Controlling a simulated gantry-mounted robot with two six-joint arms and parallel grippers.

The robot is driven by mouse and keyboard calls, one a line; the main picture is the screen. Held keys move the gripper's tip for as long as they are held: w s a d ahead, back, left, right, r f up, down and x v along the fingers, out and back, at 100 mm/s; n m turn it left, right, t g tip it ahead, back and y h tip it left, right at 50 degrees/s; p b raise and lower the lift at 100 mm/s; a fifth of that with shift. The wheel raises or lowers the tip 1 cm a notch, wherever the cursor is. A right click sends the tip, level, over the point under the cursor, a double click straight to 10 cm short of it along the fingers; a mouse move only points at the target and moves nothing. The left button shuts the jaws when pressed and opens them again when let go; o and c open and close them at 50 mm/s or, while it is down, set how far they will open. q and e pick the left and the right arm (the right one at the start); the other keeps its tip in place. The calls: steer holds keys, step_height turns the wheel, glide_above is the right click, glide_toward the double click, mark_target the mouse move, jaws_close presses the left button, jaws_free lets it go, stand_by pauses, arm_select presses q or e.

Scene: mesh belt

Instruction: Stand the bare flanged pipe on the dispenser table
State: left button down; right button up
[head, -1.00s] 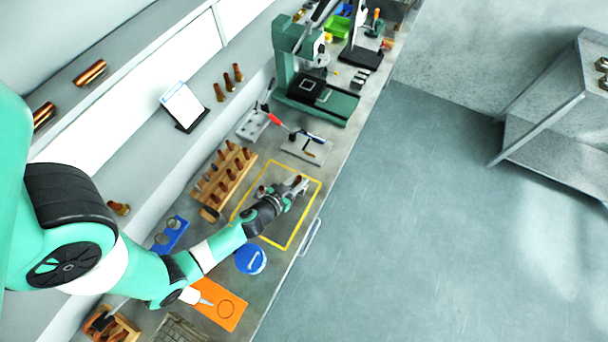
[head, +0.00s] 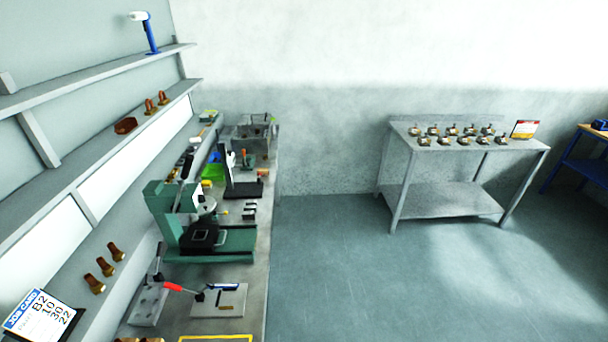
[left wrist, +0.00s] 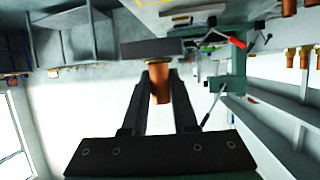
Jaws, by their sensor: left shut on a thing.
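My left gripper (left wrist: 160,95) shows in the left wrist view, its two dark fingers shut on a copper-coloured pipe (left wrist: 161,86). A dark flat bar (left wrist: 152,48) crosses just beyond the fingertips; whether it belongs to the pipe I cannot tell. The pipe's flange is not clear. In the head view a grey metal table (head: 448,148) stands against the far wall with several small fittings on top. A blue-framed table (head: 594,142) with a wooden top and a blue device (head: 600,125) is cut off at the right edge. Neither arm shows in the head view.
The workbench along the left carries a green press (head: 172,225), a red-handled clamp (head: 172,287) and a yellow outline (head: 215,338). A shelf above holds copper fittings (head: 107,266) and a job card (head: 40,315). The floor (head: 400,290) between bench and tables is open.

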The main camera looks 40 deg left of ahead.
arm_select(q)
steer(key=w+d+r+m+t+h, duration=0.1)
steer(key=w+d+r, duration=0.1)
steer(key=w, duration=0.5)
steer(key=w+d+r+m+h, duration=0.1)
steer(key=w+d+r, duration=0.1)
steer(key=w, duration=0.5)
steer(key=w+d+m+t+h, duration=0.1)
steer(key=w+d+m+h, duration=0.4)
steer(key=d, duration=0.3)
steer(key=s+r+p, duration=0.6)
steer(key=r+p, duration=0.3)
steer(key=p, duration=0.3)
steer(key=shift+s+r, duration=0.15)
steer(key=shift+s, duration=0.15)
steer(key=shift+a, duration=0.1)
